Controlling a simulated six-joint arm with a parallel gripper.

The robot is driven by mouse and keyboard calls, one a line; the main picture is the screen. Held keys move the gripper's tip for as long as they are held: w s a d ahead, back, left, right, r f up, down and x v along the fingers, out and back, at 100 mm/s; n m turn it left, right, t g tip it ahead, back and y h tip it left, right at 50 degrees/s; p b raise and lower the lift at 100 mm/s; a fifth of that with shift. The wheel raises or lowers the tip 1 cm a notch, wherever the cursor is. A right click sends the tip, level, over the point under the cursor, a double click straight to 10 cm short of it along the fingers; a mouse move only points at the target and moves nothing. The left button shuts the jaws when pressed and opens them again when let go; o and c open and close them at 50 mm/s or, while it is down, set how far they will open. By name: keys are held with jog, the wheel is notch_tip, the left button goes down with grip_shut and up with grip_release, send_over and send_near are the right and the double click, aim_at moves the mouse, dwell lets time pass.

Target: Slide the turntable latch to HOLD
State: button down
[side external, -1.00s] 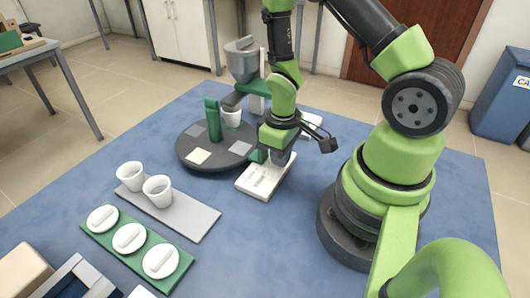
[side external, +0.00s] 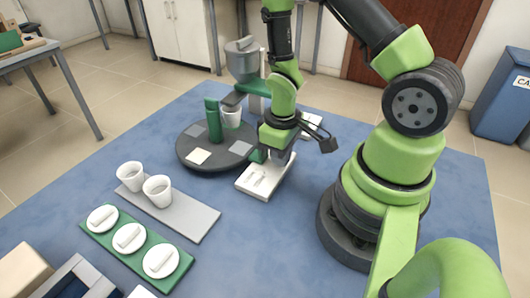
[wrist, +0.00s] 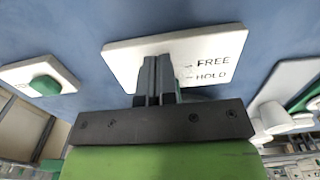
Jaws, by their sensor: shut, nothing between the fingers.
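The latch plate (side external: 262,186) is a white slab on the blue mat beside the dark round turntable (side external: 190,160). It also shows in the wrist view (wrist: 125,58), printed FREE and HOLD with small marks. My gripper (side external: 279,158) is over the far part of the plate; in the wrist view its fingers (wrist: 159,60) are together and empty, left of the printed marks. The fingers cover part of the plate, and I cannot make out the latch slider or its position. The turntable carries a green post (side external: 213,120), a white cup (side external: 231,118) and pale square pads.
A grey hopper stand (side external: 242,62) rises behind the turntable. Two white cups (side external: 157,191) stand on a grey tray (side external: 196,222). A green rack (side external: 183,276) holds white round lids. Another white plate (side external: 313,122) lies behind my gripper. Blue mat is clear right of the grey tray.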

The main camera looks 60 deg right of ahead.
jog(key=shift+s, duration=0.4)
notch_tip(320, 180, up, 7)
dwell(0.9)
jog(key=s+a+r+m+t+y, duration=0.1)
jog(key=s+a+r+m+t, duration=0.1)
jog(key=r, duration=0.8)
jog(key=s+a+r+m+t+y, duration=0.1)
jog(key=a+r+t, duration=0.4)
jog(key=r, duration=0.6)
jog(key=shift+s+a+r+m, duration=0.15)
jog(key=shift+s+a+m, duration=0.3)
jog(key=shift+s, duration=0.5)
